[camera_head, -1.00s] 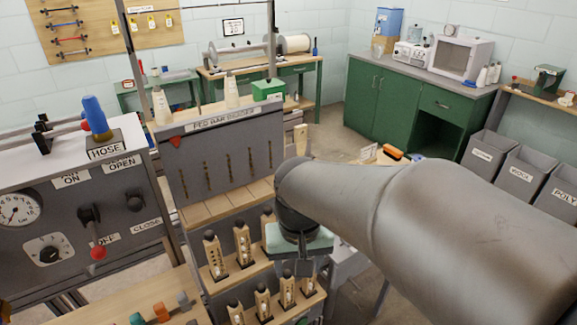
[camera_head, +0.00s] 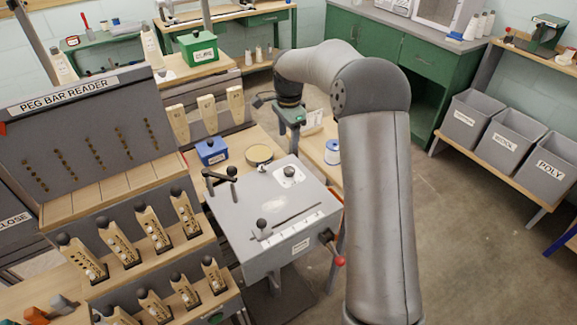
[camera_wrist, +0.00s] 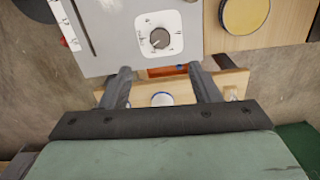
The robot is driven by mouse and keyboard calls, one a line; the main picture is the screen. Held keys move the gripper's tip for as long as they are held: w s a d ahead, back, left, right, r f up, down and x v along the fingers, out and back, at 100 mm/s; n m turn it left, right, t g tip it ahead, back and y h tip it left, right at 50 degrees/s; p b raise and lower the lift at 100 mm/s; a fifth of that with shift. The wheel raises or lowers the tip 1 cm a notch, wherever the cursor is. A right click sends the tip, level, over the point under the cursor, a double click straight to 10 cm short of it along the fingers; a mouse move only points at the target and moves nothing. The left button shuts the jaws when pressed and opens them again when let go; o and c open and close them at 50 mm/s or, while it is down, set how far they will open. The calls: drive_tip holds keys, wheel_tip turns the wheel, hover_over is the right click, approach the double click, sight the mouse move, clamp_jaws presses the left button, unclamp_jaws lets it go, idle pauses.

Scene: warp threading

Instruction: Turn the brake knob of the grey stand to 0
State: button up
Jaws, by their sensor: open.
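The grey stand (camera_head: 257,247) is in the middle of the head view, with a flat grey top. Its brake knob (camera_head: 289,171) is a small dark knob on a white dial plate near the top's far edge. In the wrist view the knob (camera_wrist: 160,38) sits on the white dial with numbers around it; I cannot tell which number it points at. My gripper (camera_wrist: 160,70) is open and empty, its two fingers apart, with the knob just beyond the fingertips in the picture. In the head view my gripper (camera_head: 294,128) hangs beyond the stand's far edge; its fingers are hardly visible.
On the stand are a black lever (camera_head: 220,180), a slot with a small knob (camera_head: 262,224), and a red-tipped handle (camera_head: 339,261) at its side. A blue box (camera_head: 211,151) and a round tan disc (camera_head: 259,155) lie behind it.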

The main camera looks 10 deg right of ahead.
sight(289, 169)
wheel_tip(289, 169, down, 13)
drive_tip(key=shift+d+p, duration=0.1)
drive_tip(key=shift+p, duration=0.55)
drive_tip(key=c, duration=1)
